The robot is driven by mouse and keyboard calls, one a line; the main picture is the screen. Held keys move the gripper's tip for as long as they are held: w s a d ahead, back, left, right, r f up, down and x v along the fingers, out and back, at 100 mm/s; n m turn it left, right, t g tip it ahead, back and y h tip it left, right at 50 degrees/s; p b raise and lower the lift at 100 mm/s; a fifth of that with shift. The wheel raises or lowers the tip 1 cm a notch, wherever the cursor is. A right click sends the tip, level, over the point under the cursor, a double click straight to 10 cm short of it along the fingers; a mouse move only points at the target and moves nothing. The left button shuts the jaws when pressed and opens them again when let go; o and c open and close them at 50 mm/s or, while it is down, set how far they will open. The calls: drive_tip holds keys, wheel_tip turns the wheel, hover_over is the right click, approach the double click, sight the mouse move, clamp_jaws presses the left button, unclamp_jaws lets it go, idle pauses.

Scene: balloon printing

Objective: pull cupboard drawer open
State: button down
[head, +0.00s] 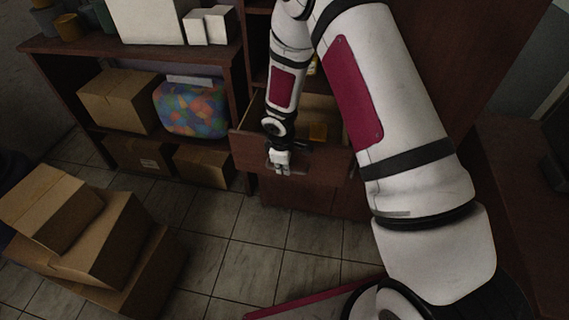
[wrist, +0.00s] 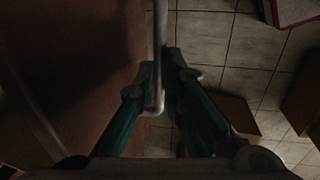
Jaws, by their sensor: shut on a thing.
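The cupboard drawer (head: 240,152) is brown wood and stands partly pulled out of the dark cupboard, with its inside showing from above. In the wrist view my gripper's two fingers (wrist: 160,85) are closed around the thin metal handle (wrist: 159,25), beside the reddish-brown drawer front (wrist: 70,70). My arm hides part of the drawer and the cupboard.
A shelf (head: 105,42) to the left holds cardboard boxes (head: 118,98) and a bag of colourful balloons (head: 190,108). Stacked cardboard boxes (head: 95,235) stand on the floor at left. Tiled floor (head: 235,250) in front of the drawer is clear.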

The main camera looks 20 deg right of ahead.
drive_tip(key=shift+s, duration=0.2)
drive_tip(key=c, duration=1.7)
unclamp_jaws()
drive_tip(key=r, duration=0.4)
drive_tip(key=s+r, duration=0.1)
drive_tip(key=r, duration=0.2)
drive_tip(key=s+a+r, duration=0.1)
drive_tip(key=r, duration=0.3)
drive_tip(key=shift+r, duration=0.35)
drive_tip(key=shift+r, duration=0.1)
